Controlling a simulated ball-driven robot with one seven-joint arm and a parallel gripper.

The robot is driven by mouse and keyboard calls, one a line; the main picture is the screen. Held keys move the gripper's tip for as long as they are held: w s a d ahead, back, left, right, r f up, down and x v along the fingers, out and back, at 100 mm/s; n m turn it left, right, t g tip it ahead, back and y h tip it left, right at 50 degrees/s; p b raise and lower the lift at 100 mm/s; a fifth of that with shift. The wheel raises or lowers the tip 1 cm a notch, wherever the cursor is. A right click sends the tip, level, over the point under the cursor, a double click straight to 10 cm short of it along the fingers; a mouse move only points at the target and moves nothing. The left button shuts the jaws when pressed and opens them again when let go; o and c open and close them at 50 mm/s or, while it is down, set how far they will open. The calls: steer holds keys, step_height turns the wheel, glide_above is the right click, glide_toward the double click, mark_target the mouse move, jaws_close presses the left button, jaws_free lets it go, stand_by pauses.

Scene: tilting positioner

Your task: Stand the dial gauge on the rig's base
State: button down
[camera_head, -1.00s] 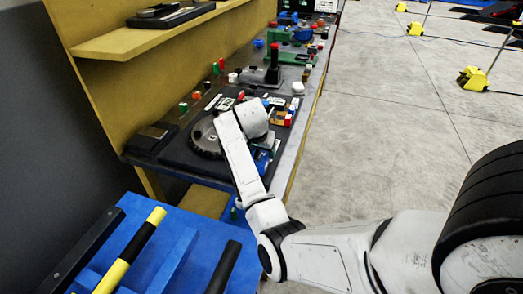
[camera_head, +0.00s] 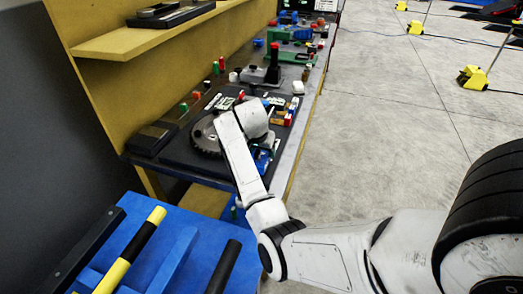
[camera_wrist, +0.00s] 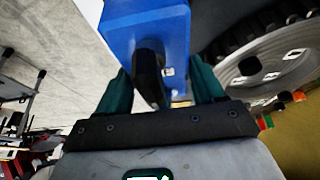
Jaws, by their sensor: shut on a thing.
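My gripper (camera_wrist: 160,85) shows in the wrist view with its two teal fingers on either side of a blue block (camera_wrist: 122,28) with a black knob on its face. It is shut on this block, which looks like the base of the dial gauge; no dial face shows. In the head view my arm hides the fingers, and blue (camera_head: 263,160) shows beside my wrist. A dark toothed disc (camera_head: 205,137), apparently part of the rig, lies just left of my wrist on a dark plate (camera_head: 185,152). It also shows at the right of the wrist view (camera_wrist: 282,70).
A shelf (camera_head: 125,42) overhangs the left. A blue cart (camera_head: 165,245) stands nearest.

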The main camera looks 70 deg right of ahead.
steer(key=shift+f+b, duration=0.85)
steer(key=shift+f, duration=0.85)
stand_by(0.4)
steer(key=shift+c, duration=0.2)
jaws_free()
steer(key=shift+f, duration=0.2)
steer(key=b+v, duration=0.1)
steer(key=v, duration=1)
steer(key=shift+d+r, duration=0.1)
